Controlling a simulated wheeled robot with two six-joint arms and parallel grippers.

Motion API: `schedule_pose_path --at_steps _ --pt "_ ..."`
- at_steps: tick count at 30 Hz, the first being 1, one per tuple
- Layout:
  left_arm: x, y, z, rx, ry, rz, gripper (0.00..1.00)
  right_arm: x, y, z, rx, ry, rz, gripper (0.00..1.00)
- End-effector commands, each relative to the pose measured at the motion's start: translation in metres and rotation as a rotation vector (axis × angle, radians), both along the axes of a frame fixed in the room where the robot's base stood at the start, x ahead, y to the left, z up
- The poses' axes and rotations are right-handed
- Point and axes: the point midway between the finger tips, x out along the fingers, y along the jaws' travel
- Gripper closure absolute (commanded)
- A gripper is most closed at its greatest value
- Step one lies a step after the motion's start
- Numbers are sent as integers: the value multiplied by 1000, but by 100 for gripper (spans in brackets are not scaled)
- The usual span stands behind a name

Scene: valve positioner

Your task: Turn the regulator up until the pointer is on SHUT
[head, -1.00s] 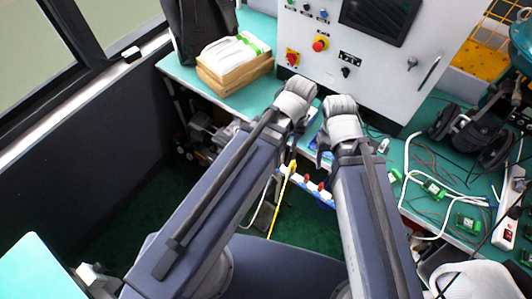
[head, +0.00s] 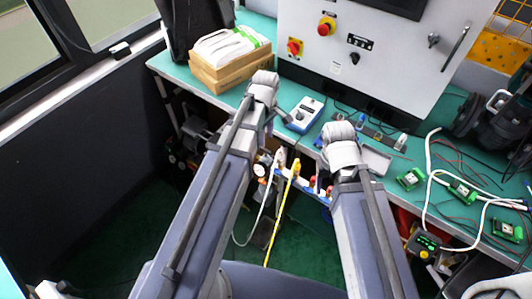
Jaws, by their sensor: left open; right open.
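I cannot pick out the regulator, the pointer or a SHUT mark for certain. A small round white dial (head: 262,168) shows beside my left forearm, below the bench's front edge; its markings are too small to read. A metal plate with small blue and grey parts (head: 369,130) lies on the bench right of centre. My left gripper (head: 273,120) is open near the bench's front edge, left of a blue box with a pale face (head: 305,113). My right gripper (head: 328,172) is open in front of the metal plate, partly hidden by its own wrist. Neither visibly touches anything.
A grey control cabinet (head: 310,60) with red knobs stands at the back of the green bench (head: 210,88). Green circuit boards (head: 411,179) and loose cables lie right. Yellow and red-tipped items hang at the front edge.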

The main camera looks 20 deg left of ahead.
Motion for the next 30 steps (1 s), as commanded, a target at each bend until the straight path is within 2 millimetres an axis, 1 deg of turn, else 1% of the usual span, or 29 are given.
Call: schedule_pose_path --at_steps 4,8,22,26,30 --pt "0 0 -4 0 0 -2 57 0 0 -4 0 0 0 38" --pt "0 0 -13 0 0 -3 57 0 0 -13 0 0 0 38" --pt "0 0 -70 0 0 -5 57 0 0 -70 0 0 1 38" --pt "0 0 -78 0 0 -5 57 0 0 -78 0 0 1 38" --pt "0 0 -78 0 0 -5 57 0 0 -78 0 0 1 38"
